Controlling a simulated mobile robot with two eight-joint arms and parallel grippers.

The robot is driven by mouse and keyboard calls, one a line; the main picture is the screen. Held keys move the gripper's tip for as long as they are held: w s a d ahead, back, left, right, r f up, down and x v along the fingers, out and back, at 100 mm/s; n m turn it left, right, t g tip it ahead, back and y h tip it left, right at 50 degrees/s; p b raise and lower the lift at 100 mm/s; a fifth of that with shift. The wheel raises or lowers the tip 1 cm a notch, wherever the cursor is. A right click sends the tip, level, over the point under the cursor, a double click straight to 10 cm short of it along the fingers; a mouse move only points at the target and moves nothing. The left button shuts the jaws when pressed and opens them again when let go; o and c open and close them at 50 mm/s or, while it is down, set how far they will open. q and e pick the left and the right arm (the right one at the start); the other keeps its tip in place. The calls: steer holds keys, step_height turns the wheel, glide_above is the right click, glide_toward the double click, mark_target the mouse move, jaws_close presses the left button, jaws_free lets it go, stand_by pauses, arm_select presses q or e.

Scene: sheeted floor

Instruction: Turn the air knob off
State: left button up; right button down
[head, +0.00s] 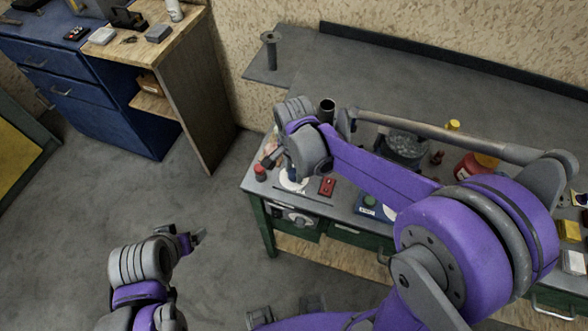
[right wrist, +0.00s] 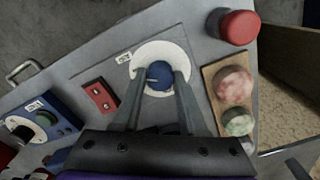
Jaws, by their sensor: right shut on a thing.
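In the head view the white disc (head: 291,185) shows under my right gripper (head: 288,172), and the wrist hides part of this spot. My left gripper (head: 198,238) hangs over the floor at lower left, away from the bench; its finger opening is unclear.
A red box with switches (right wrist: 101,97) and a blue box (right wrist: 42,118) with a black knob and green button stand left of the disc.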

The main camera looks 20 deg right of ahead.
arm_select(q)
steer(key=shift+f, duration=0.15)
arm_select(e)
steer(key=shift+n, duration=0.3)
steer(key=n+b, duration=0.1)
steer(key=n, duration=0.3)
steer(key=n+b, duration=0.1)
steer(key=n, duration=0.5)
steer(key=shift+n+b, duration=0.3)
steer(key=shift+n, duration=0.1)
steer(key=n+b, duration=0.1)
steer(key=n, duration=0.5)
arm_select(q)
steer(key=f, duration=0.1)
steer(key=s+f, duration=0.1)
steer(key=f, duration=0.3)
steer(key=shift+s, duration=0.35)
arm_select(e)
steer(key=n, duration=0.6)
steer(key=shift+n, duration=0.3)
steer(key=shift+c, duration=2.2)
jaws_free()
